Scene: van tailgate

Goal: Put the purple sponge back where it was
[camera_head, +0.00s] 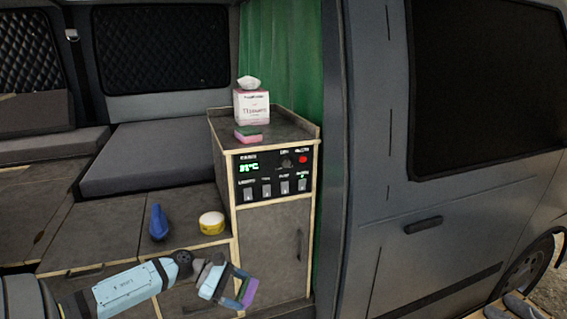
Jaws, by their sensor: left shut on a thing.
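The purple sponge (250,292) is in the jaws of my left gripper (242,286), low in front of the van's interior cabinet. The gripper is shut on it, and the fingers hide part of it. The sponge is tilted and held clear of the cabinet top. A second sponge, pink with green (248,134), lies on the cabinet top in front of a tissue box (252,106). My right gripper is not in view.
The cabinet (271,237) has a control panel (273,174) and raised back and right edges. A blue bottle-like object (158,222) and a yellow round tub (211,223) stand on the lower grey surface (110,228). The van's side (450,215) is at right.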

